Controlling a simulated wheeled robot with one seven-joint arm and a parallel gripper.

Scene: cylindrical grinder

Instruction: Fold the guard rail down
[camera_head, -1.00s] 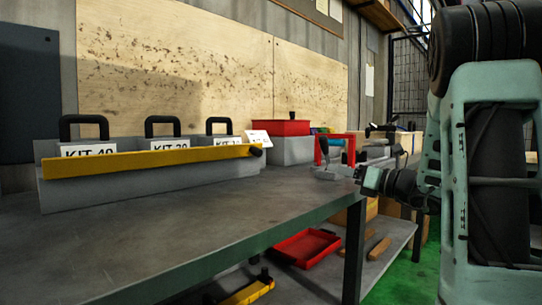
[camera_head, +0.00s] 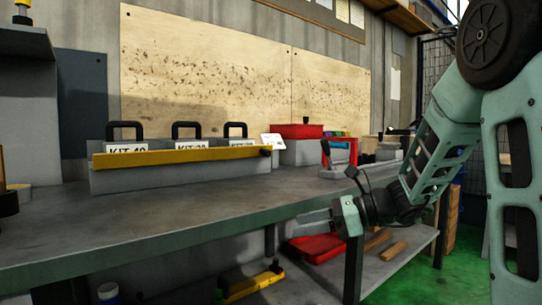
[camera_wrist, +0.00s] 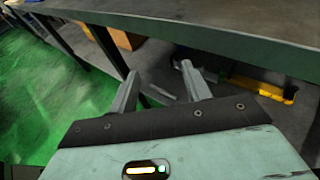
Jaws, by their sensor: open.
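The guard rail (camera_head: 180,156) is a long yellow bar with a dark knob (camera_head: 266,152) at its right end. It runs level across the front of a grey kit rack (camera_head: 140,182) on the bench, in front of several kits with black handles. My gripper (camera_head: 305,223) is at the front edge of the bench, to the right of the rail and lower than it. In the wrist view my gripper (camera_wrist: 158,88) is open, with nothing between its two fingers. The rail is not in the wrist view.
The grey bench (camera_head: 130,230) has clear top in front of the rack. A red box (camera_head: 297,131) and a red-framed device (camera_head: 340,150) stand to its right. A red tray (camera_head: 318,246) and a yellow bar (camera_head: 255,286) lie below the bench. Its edge (camera_wrist: 200,38) crosses the wrist view.

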